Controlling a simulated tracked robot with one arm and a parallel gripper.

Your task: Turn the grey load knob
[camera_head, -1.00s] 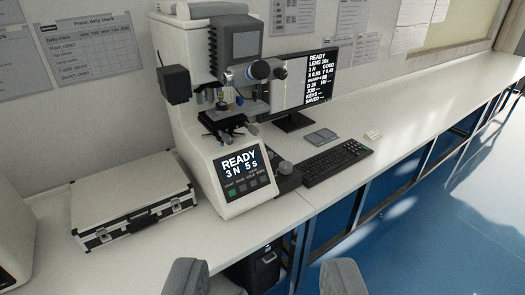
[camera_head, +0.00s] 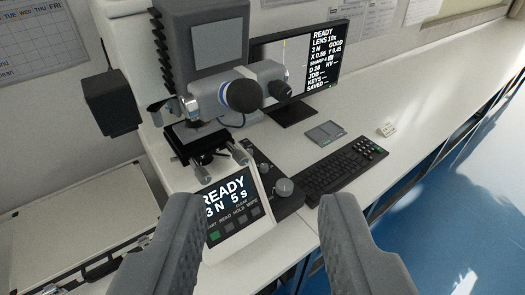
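The white hardness tester (camera_head: 266,226) stands on the bench, with its front screen reading "READY 3 N 5 s". A round grey knob (camera_head: 285,187) sits on a dark control panel to the right of that screen. No label on it can be read, so I cannot tell for sure that it is the load knob. My gripper (camera_head: 258,208) is open and empty, its two grey fingers wide apart at the bottom of the picture. The knob shows between and beyond the fingertips, closer to the right finger, and is not touched.
The eyepiece head (camera_head: 240,96) juts out above the screen. A black keyboard (camera_head: 345,170) lies right of the knob, with a monitor (camera_head: 327,60) and a small grey pad (camera_head: 325,132) behind. A white case (camera_head: 70,235) is at left.

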